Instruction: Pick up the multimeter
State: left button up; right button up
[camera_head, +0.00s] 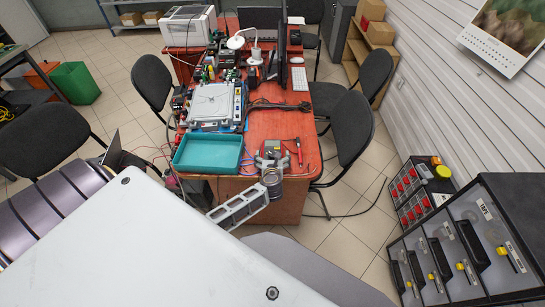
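A grey gripper (272,155), which I take to be my left one, is over the near edge of the red-brown desk, on a silver link that comes in from the lower left. Its fingers are too small to tell whether they are apart or hold something. I cannot clearly make out a multimeter. It may be hidden under the gripper, where thin blue and red leads show on the desk. A slim red tool or probe (299,151) lies just right of the gripper. My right gripper is not in view.
A teal tray (182,168) is left of the gripper at the desk's near edge. Behind it are a pale flat device (212,102) and dark cables (275,104). Bare desk (280,125) shows behind the gripper. A dark chair (352,128) stands close on the right.

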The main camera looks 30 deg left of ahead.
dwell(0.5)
pick_arm(q)
jog(key=c, duration=1.3)
jog(key=shift+r, duration=0.1)
jog(key=shift+w+r+p, duration=0.1)
jog(key=shift+r+p, duration=0.3)
jog(key=shift+r, duration=4.5)
